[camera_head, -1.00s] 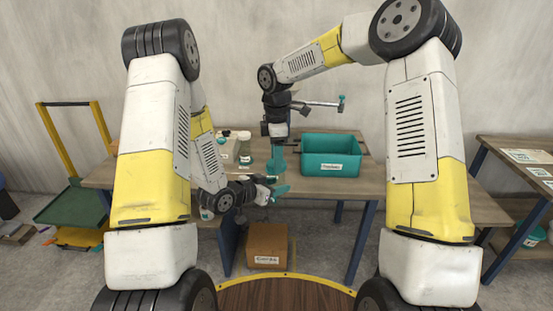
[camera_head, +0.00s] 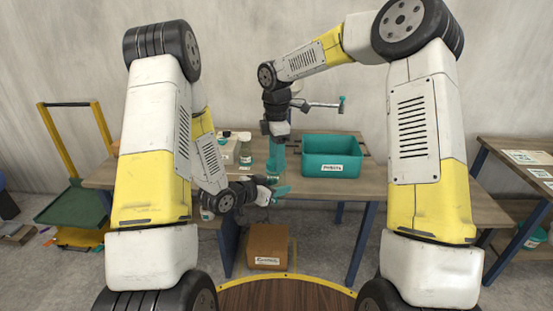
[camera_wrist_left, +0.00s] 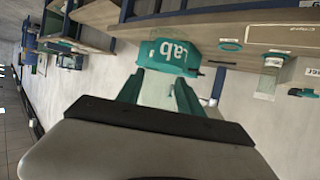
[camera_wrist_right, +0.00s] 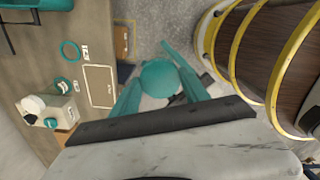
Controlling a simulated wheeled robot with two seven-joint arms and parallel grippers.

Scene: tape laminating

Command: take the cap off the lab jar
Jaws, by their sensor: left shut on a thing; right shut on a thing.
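The lab jar (camera_wrist_left: 158,92) is a clear vessel with a teal band lettered "ab", the rest hidden, in the left wrist view. My left gripper (camera_head: 275,190) is shut on it, in front of the table edge; its fingers also show in the left wrist view (camera_wrist_left: 160,88). The round teal cap (camera_wrist_right: 160,78) is between the fingers of my right gripper (camera_wrist_right: 155,85), which is shut on it. In the head view my right gripper (camera_head: 276,170) points down from just above the left one. I cannot tell whether the cap touches the jar.
A teal bin (camera_head: 331,168) stands on the table (camera_head: 386,182), right of my grippers. Bottles and a white container (camera_wrist_right: 48,112) stand on the table's left part. A cardboard box (camera_head: 268,246) is on the floor below. A side table (camera_head: 525,165) is at the right.

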